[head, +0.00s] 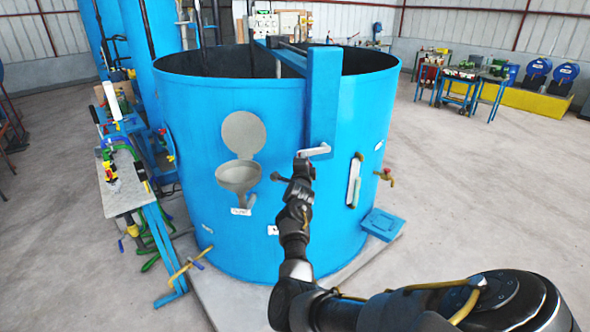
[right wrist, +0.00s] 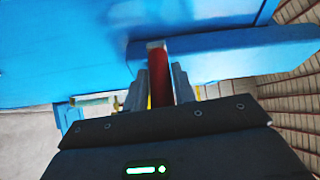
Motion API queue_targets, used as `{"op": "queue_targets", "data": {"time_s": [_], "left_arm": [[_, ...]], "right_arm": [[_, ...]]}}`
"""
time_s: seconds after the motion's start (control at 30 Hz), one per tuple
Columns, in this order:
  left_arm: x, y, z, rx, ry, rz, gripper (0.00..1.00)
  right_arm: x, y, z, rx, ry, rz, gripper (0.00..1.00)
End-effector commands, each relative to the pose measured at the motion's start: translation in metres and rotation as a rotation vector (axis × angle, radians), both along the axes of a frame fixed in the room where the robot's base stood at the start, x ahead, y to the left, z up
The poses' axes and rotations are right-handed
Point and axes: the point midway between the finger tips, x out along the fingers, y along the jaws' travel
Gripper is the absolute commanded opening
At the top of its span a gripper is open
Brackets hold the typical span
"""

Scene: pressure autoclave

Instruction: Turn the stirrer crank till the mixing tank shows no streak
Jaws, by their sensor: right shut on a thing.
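The mixing tank (head: 270,130) is a large open-topped blue cylinder in the middle of the head view. A blue stirrer post (head: 322,95) stands against its front, joined to a beam across the rim. The crank's pale grey arm (head: 318,150) sticks out low on this post, pointing left. My right gripper (head: 302,160) is at its left end. In the right wrist view its fingers (right wrist: 158,88) are shut on the red crank handle (right wrist: 158,70). The tank's inside is dark and the liquid hidden, so I cannot tell about a streak. My left gripper is out of view.
A grey funnel (head: 238,174) with a raised round lid and a pale-and-green gauge (head: 354,182) are on the tank's front. A cluttered bench (head: 126,190) stands close on the left. Open floor (head: 470,190) lies to the right.

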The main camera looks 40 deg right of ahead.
Motion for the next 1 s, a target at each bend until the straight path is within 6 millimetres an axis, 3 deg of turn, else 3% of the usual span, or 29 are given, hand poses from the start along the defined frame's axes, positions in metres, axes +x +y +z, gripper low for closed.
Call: {"op": "queue_targets", "data": {"time_s": [0.03,0.13,0.67,0.7,0.83,1.0], "left_arm": [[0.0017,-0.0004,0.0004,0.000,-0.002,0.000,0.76],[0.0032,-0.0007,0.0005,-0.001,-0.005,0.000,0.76],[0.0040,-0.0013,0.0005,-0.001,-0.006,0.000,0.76],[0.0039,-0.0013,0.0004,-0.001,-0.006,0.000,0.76],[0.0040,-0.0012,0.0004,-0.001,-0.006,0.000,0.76],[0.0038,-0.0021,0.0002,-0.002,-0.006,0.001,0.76]], "right_arm": [[-0.0045,-0.0098,0.0063,0.007,-0.014,-0.022,0.00],[-0.0042,-0.0125,0.0078,0.027,-0.023,-0.027,0.00],[-0.0028,-0.0134,0.0083,0.046,-0.028,-0.029,0.00],[-0.0029,-0.0134,0.0083,0.046,-0.028,-0.029,0.31],[-0.0004,-0.0101,0.0073,0.046,-0.026,-0.022,0.48],[0.0019,-0.0070,0.0066,0.047,-0.025,-0.016,0.48]]}}
